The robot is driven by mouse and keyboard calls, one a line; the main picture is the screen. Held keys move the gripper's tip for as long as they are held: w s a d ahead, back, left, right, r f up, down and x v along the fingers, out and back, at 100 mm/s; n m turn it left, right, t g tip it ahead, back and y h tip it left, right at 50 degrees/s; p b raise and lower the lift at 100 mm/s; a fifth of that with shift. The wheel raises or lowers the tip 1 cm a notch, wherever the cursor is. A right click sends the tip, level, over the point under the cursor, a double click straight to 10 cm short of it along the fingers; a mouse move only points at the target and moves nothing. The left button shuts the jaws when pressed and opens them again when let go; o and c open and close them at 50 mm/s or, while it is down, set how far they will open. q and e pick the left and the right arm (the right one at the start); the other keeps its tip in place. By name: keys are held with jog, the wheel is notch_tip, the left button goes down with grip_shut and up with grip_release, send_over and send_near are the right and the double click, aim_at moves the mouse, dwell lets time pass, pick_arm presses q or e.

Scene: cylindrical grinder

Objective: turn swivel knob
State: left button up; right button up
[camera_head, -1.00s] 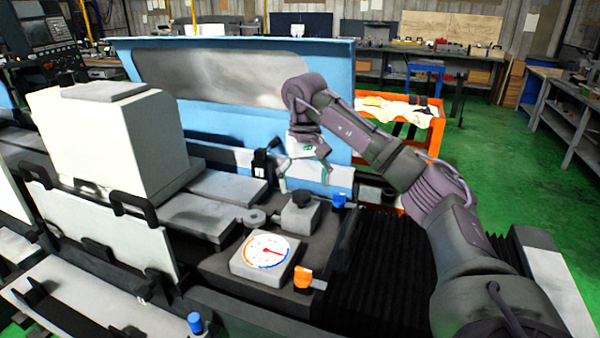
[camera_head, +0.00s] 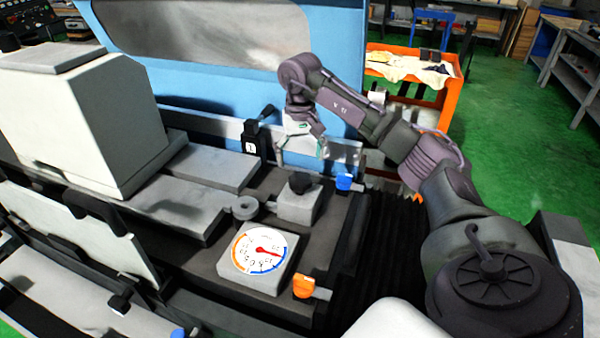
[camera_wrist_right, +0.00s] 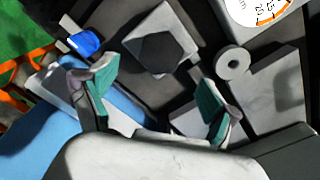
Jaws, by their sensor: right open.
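A black faceted knob (camera_head: 300,182) sits on top of a small grey block (camera_head: 298,207) on the machine bed. In the right wrist view the knob (camera_wrist_right: 163,50) shows dark on its pale block, ahead of the fingers. My right gripper (camera_head: 301,148) is behind and above the knob in the head view, pointing down. Its green-padded fingers stand apart with nothing between them, also in the right wrist view (camera_wrist_right: 156,88). The gripper does not appear to touch the knob. My left gripper is not in view.
A round dial (camera_head: 258,249) with a red pointer lies in front of the block. A blue knob (camera_head: 344,182) and an orange knob (camera_head: 303,287) stand at the right. A black lever (camera_head: 258,135) and a blue panel (camera_head: 220,75) are behind.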

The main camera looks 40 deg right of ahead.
aim_at(300, 177)
notch_tip(300, 177, down, 5)
jog(key=shift+r+p, duration=0.2)
jog(key=shift+p, duration=0.2)
jog(key=shift+f, duration=0.75)
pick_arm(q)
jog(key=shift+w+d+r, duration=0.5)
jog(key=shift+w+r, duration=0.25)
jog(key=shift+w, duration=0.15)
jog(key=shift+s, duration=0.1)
pick_arm(e)
jog(key=shift+c, duration=0.2)
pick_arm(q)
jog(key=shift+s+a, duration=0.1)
pick_arm(e)
jog(key=c, duration=1.1)
